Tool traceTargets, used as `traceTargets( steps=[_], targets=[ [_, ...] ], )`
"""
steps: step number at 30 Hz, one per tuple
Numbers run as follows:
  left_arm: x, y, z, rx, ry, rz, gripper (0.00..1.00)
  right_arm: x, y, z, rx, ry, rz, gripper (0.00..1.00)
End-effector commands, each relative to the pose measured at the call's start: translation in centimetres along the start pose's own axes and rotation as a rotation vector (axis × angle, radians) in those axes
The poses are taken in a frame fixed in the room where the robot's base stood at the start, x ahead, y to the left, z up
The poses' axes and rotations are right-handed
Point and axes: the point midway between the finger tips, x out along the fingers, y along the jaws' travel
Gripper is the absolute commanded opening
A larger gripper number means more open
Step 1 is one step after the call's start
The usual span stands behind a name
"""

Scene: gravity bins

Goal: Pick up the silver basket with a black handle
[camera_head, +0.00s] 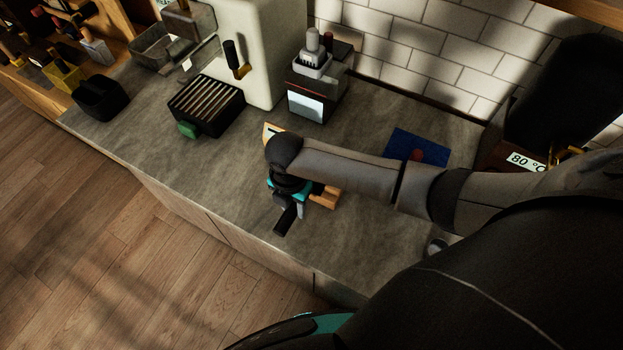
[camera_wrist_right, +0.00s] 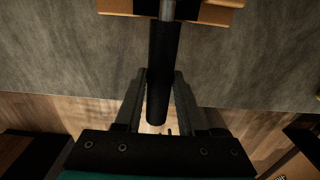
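The silver basket's black handle (camera_head: 285,220) juts toward the counter's front edge in the head view. In the right wrist view the black handle (camera_wrist_right: 160,70) runs down between my two fingers, with a bit of silver metal (camera_wrist_right: 167,10) at its top. The basket itself is mostly hidden. It seems to rest at a wooden stand (camera_head: 325,195), whose edge also shows in the wrist view (camera_wrist_right: 215,13). My right gripper (camera_wrist_right: 160,80) has a finger on each side of the handle. Whether they press on it is unclear. My left gripper is out of view.
A white machine (camera_head: 265,50), a black slatted tray (camera_head: 207,103) and a grinder-like device (camera_head: 317,85) stand to the back left. A blue mat (camera_head: 417,147) lies to the right near the tiled wall. The grey counter (camera_head: 190,160) is clear to the left.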

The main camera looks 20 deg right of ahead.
Motion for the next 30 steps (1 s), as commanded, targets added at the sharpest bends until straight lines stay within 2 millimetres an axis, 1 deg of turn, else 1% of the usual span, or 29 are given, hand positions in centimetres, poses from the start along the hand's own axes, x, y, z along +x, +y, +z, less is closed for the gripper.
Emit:
traceTargets(
  steps=[1,9,30],
  targets=[
    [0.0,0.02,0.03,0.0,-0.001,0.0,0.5,-0.01,-0.02,0.03,0.0,0.0,-0.001,0.31],
    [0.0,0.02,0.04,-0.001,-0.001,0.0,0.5,-0.01,-0.02,0.04,0.001,-0.001,-0.001,0.01],
    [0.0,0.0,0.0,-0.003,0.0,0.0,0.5,-0.02,-0.03,0.07,0.001,-0.001,-0.001,0.0]
  ],
)
